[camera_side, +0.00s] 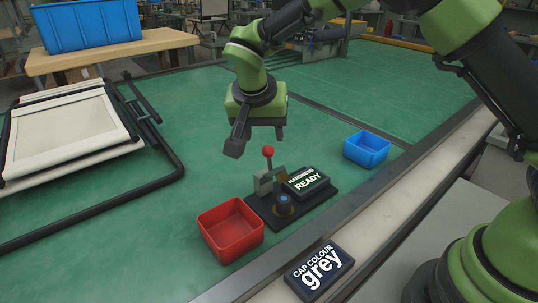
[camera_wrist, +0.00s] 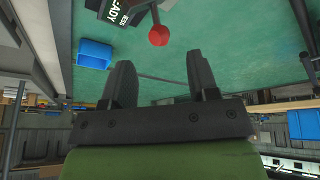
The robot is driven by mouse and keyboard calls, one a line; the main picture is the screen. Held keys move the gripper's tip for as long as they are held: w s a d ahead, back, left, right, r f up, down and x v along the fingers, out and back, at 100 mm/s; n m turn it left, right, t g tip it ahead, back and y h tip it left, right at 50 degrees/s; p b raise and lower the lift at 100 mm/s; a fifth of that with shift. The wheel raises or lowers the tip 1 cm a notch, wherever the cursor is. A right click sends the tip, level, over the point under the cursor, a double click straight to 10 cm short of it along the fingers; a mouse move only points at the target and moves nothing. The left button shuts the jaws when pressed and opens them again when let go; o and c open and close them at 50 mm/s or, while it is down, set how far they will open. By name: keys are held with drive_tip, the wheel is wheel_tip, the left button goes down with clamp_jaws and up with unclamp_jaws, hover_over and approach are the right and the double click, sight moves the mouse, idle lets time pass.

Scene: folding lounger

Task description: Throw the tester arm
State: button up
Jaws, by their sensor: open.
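The tester (camera_side: 290,200) sits on a black base on the green table. Its arm is a short lever with a red ball knob (camera_side: 267,151), which stands upright above a grey block. A small screen (camera_side: 306,181) on the tester reads "HARDNESS READY". A dark round part (camera_side: 284,204) stands at its front. My gripper (camera_side: 257,142) hangs above and just behind the knob, apart from it. In the wrist view the two fingers (camera_wrist: 160,82) are spread with nothing between them, and the red knob (camera_wrist: 158,36) shows beyond them.
A red bin (camera_side: 231,229) stands left of the tester and a blue bin (camera_side: 367,149) stands right of it. A folding lounger (camera_side: 75,135) lies at the left. The table behind the tester is clear.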

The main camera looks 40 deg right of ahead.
sight(268, 150)
drive_tip(key=x, duration=0.9)
drive_tip(key=shift+s, duration=0.1)
clamp_jaws()
